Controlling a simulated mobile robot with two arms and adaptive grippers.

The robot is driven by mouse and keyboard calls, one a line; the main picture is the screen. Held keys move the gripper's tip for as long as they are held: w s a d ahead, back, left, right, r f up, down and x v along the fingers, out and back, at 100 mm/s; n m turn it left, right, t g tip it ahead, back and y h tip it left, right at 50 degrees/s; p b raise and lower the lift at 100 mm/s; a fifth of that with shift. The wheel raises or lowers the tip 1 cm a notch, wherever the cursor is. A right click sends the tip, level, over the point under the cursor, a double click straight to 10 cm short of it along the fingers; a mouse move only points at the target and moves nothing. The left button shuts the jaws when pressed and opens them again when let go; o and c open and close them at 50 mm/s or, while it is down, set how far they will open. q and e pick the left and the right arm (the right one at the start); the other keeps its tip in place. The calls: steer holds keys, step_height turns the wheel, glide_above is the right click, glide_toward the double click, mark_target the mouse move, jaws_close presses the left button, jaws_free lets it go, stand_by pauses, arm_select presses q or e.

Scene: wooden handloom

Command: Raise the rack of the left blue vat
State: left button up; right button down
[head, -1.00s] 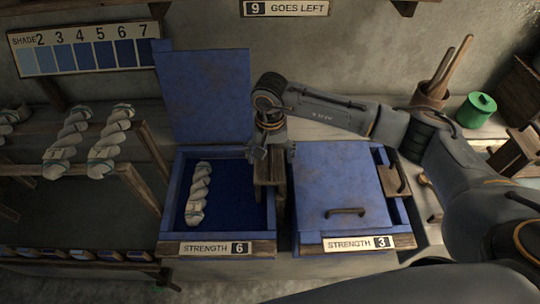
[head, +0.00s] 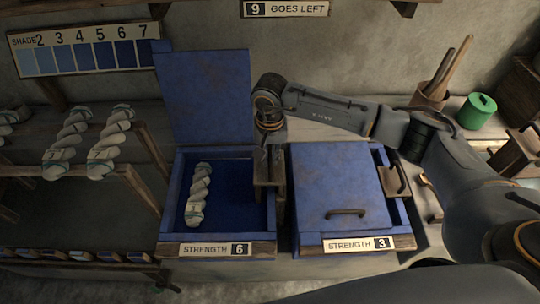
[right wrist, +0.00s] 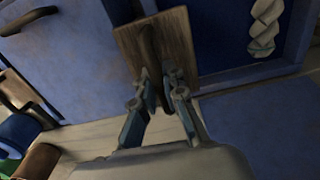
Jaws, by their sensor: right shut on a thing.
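The left blue vat (head: 171,217) is labelled STRENGTH 6, and its lid (head: 205,95) stands open at the back. A pale twisted skein (head: 199,190) lies in the dark blue inside; it also shows in the right wrist view (right wrist: 265,25). A wooden block (head: 270,203) with an upright handle is at the vat's right side; in the right wrist view the block (right wrist: 180,45) is just beyond my fingertips. My right gripper (head: 267,165) is shut on that handle, which the fingers partly hide. The rack below cannot be made out. My left gripper is not in view.
The right blue vat (head: 340,185), labelled STRENGTH 3, is closed, with its own wooden handle block (head: 394,181) on the right. A green pot (head: 476,111) stands at right.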

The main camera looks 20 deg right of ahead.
steer(key=shift+w+r+p, duration=0.1)
steer(key=shift+r+p, duration=1.5)
steer(key=shift+r, duration=2.55)
steer(key=c, duration=0.8)
jaws_free()
steer(key=o, duration=0.7)
step_height(320, 180, up, 7)
steer(key=shift+f+p, duration=0.1)
steer(key=shift+p, duration=1)
